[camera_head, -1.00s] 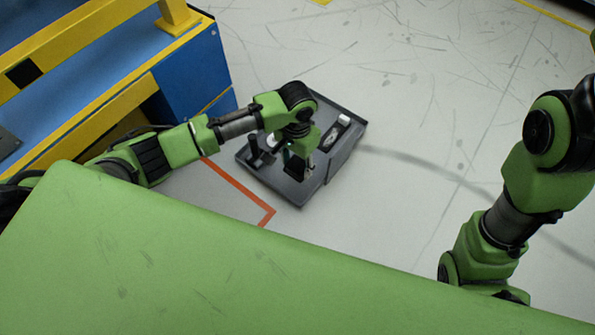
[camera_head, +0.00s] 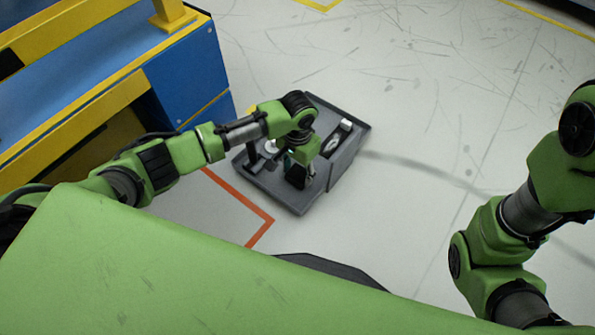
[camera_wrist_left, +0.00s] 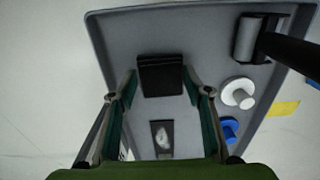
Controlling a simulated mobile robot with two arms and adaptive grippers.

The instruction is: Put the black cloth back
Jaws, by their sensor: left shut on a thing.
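The black cloth (camera_wrist_left: 160,75) is a small, dark, folded-looking block in the left wrist view, over the grey tray (camera_wrist_left: 115,45). My left gripper (camera_wrist_left: 160,88) has one finger on each side of it and is shut on it. In the head view my left gripper (camera_head: 298,166) points down over the grey tray (camera_head: 300,204), and the cloth is partly hidden by the hand. I cannot tell whether the cloth touches the tray floor. My right arm shows at the right of the head view, but its gripper is not visible.
The tray holds a white round part (camera_wrist_left: 238,93), a blue round part (camera_wrist_left: 228,128) and a black-handled tool (camera_wrist_left: 248,40). A dark slot with a pale piece (camera_wrist_left: 162,138) lies nearby. A blue and yellow bench (camera_head: 190,75) stands at left. The floor at right is clear.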

